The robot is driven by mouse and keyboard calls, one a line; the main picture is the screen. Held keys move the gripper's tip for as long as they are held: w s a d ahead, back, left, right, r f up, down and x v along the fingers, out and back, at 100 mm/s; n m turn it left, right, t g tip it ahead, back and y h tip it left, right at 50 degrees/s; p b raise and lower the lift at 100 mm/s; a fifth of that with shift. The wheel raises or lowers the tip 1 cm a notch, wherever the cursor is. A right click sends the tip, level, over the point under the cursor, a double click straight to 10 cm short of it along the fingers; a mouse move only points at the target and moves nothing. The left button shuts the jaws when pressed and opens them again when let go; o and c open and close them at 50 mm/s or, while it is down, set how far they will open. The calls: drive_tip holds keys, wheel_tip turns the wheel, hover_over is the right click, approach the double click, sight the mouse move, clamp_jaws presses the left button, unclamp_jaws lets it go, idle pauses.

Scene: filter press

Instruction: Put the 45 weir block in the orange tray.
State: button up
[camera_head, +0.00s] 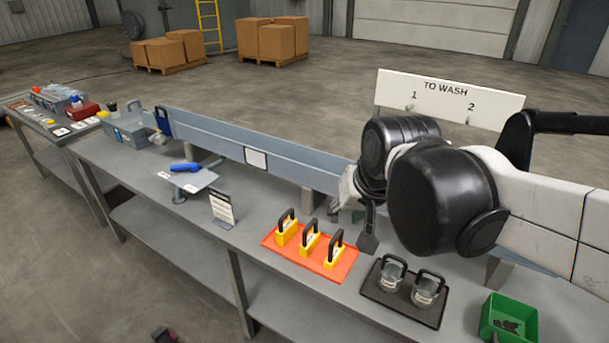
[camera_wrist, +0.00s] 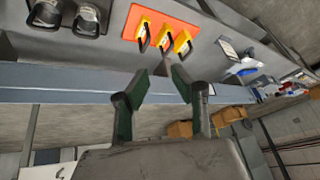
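Three yellow blocks with black handles stand upright in the orange tray (camera_head: 284,256): a left block (camera_head: 286,232), a middle block (camera_head: 308,245) and a right block (camera_head: 333,257). Their markings are too small to read, so I cannot tell which, if any, is the 45 weir block. The tray also shows at the top of the wrist view (camera_wrist: 160,10). My gripper (camera_head: 352,226) is above the bench, behind and right of the tray, apart from the blocks. In the wrist view its two dark green fingers are spread with nothing between them (camera_wrist: 160,80).
A dark mat (camera_head: 376,298) with two clear handled containers lies right of the tray, beside a green bin (camera_head: 509,318). A long grey trough (camera_head: 285,153) runs behind. A small sign (camera_head: 222,208) and a stand with a blue tool (camera_head: 185,167) are left.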

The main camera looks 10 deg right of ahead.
drive_tip(key=s+f+n+t, duration=0.1)
drive_tip(key=s+n, duration=0.1)
drive_tip(key=s, duration=0.5)
drive_tip(key=shift+f+t, duration=0.2)
drive_tip(key=shift+t, duration=0.1)
drive_tip(key=shift+s, duration=0.1)
wheel_tip(320, 180, down, 3)
drive_tip(key=b, duration=0.2)
drive_tip(key=shift+r+b, duration=0.2)
drive_tip(key=shift+b, duration=0.15)
